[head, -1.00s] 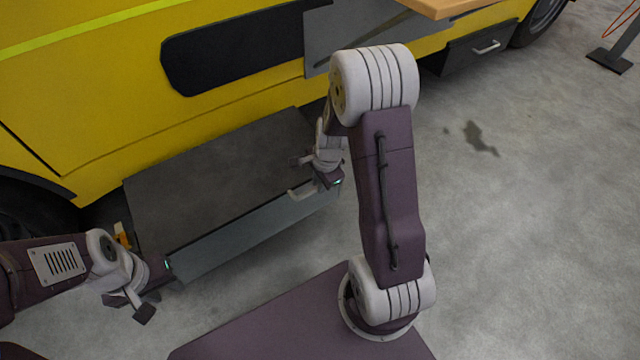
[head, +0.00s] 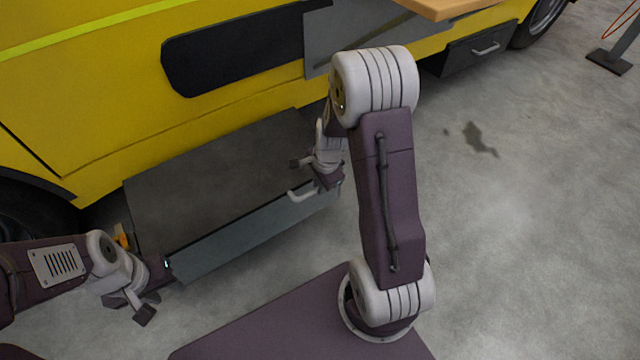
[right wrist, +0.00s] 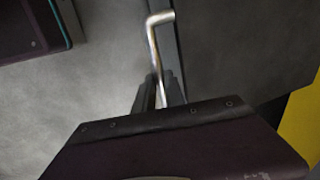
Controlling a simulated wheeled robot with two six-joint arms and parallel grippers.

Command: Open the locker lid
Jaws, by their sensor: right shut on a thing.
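The locker is a grey box low against the yellow truck; its wide dark grey lid (head: 215,175) lies flat and looks closed. A pale bar handle (head: 299,194) sits at the right of its front edge; in the right wrist view the metal handle (right wrist: 156,45) runs down between the fingers. My right gripper (right wrist: 159,97) is shut on the handle. It also shows in the head view (head: 328,185), partly hidden by its own wrist.
The yellow truck (head: 80,100) stands directly behind the locker. A wooden board (head: 440,6) juts in at the top. A smaller dark drawer box (head: 478,48) with a handle is further right.

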